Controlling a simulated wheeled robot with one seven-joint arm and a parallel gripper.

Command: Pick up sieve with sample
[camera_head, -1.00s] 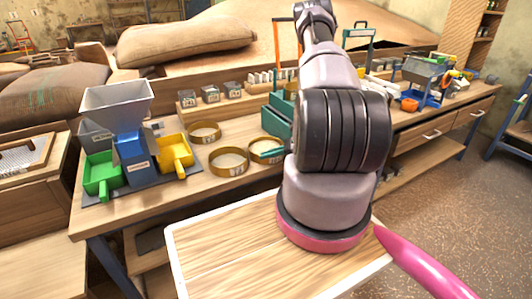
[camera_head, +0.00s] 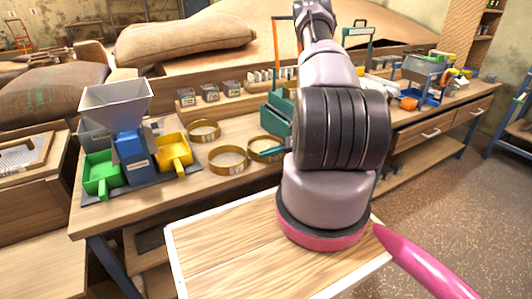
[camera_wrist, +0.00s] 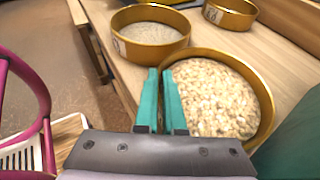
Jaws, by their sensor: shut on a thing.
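The sieve with sample (camera_wrist: 262,92) is a round brass-coloured ring filled with pale, coarse grains in the wrist view. It stands on the wooden bench, and part of it is hidden at the lower right by a dark green shape. My gripper (camera_wrist: 161,92) has two teal fingers close together at the sieve's left rim, shut on that rim. In the head view the sieve (camera_head: 254,155) is partly hidden behind my arm, with the gripper (camera_head: 272,152) at its front.
Two more brass sieves stand close by on the bench, a nearer one (camera_head: 214,164) and a farther one (camera_head: 193,135). A hopper machine (camera_head: 132,145) with a green and a yellow bin stands to the left. A row of small boxes (camera_head: 210,92) stands behind.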

